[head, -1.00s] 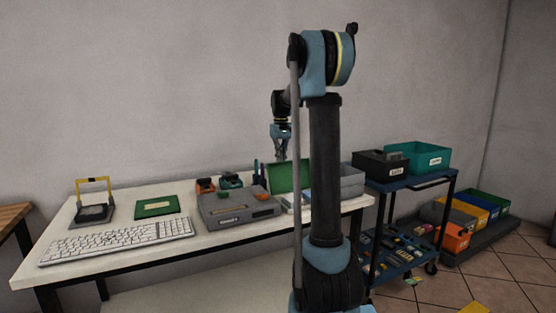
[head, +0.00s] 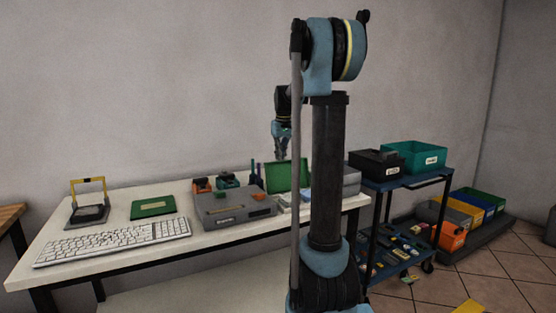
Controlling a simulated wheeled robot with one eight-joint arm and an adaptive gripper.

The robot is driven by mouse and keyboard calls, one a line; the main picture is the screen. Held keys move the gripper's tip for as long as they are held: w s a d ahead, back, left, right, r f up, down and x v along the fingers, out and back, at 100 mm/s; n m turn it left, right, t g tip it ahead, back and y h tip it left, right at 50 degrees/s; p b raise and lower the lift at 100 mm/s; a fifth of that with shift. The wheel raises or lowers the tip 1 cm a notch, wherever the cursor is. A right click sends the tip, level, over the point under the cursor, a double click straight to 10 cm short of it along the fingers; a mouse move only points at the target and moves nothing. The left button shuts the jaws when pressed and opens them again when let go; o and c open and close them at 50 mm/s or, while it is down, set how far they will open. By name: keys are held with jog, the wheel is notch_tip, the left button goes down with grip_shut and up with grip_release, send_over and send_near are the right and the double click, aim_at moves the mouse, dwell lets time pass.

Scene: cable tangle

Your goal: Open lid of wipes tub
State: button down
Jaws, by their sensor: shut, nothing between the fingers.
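I cannot make out for sure which thing is the wipes tub. A green upright panel (head: 288,176), which may be a raised lid, stands at the right part of the white table. Small pale items (head: 283,201) lie in front of it. My arm column hides what is to the right of the panel. My gripper (head: 281,155) is shut and empty, pointing down. In the picture it is just above the green panel's top edge; I cannot tell whether they touch.
A grey case (head: 236,209), a white keyboard (head: 112,242), a green board (head: 153,208) and a yellow-framed device (head: 88,203) share the table (head: 200,242). A blue cart (head: 420,184) carries a black bin (head: 376,162) and a teal bin (head: 415,157).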

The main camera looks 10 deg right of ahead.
jog(key=shift+s+d+r+t, duration=0.15)
jog(key=shift+s+d+r, duration=0.1)
jog(key=shift+s, duration=0.3)
jog(key=shift+s+d+r+t, duration=0.1)
jog(key=shift+s+r+t, duration=0.15)
jog(key=shift+s, duration=0.3)
jog(key=shift+s+d+r+t, duration=0.1)
jog(key=shift+s+d+r, duration=0.15)
jog(key=shift+s, duration=0.3)
